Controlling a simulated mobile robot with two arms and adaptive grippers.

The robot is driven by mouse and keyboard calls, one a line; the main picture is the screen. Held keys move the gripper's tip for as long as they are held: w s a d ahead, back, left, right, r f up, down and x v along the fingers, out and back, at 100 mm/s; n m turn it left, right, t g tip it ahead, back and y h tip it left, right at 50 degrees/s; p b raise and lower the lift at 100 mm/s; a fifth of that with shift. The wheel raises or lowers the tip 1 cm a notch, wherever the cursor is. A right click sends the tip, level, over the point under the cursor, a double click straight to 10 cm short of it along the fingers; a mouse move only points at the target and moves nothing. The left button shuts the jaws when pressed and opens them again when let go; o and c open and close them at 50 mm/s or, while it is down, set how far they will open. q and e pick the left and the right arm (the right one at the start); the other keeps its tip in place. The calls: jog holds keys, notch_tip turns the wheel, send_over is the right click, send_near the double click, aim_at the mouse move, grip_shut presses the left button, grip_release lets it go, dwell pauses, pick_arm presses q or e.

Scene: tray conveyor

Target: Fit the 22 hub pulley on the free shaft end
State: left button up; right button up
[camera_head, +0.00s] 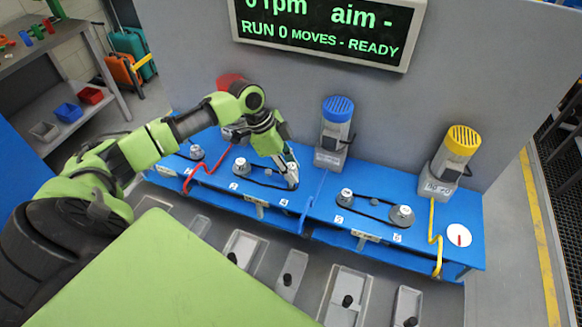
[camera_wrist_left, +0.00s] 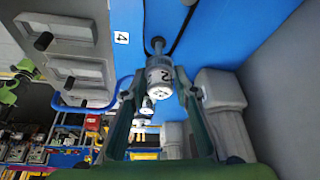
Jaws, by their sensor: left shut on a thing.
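My left gripper (camera_head: 289,168) is at the blue bench (camera_head: 318,212), over the position marked 4. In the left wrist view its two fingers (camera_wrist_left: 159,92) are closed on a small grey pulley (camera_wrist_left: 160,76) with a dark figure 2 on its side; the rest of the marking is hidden. A dark shaft (camera_wrist_left: 157,44) stands from the blue deck just beyond the pulley, roughly in line with it. I cannot tell whether pulley and shaft touch. A black belt (camera_head: 267,182) runs from the pulley at position 3 (camera_head: 241,164) towards my gripper. My right gripper is not in view.
A blue-capped motor (camera_head: 335,132) and a yellow-capped motor (camera_head: 452,160) stand behind the deck. Two pulleys with a belt sit at 5 (camera_head: 346,195) and 6 (camera_head: 402,214). Red (camera_head: 192,174) and yellow (camera_head: 434,236) handles stand nearby. Grey trays (camera_head: 343,296) with black knobs lie in front.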

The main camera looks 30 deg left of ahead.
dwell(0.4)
pick_arm(q)
jog(key=shift+f+b, duration=0.9)
jog(key=shift+f, duration=1.35)
jog(key=o, duration=1.2)
jog(key=shift+a+r, duration=0.1)
jog(key=v, duration=1.1)
jog(key=shift+a+r, duration=0.1)
jog(key=shift+r, duration=0.3)
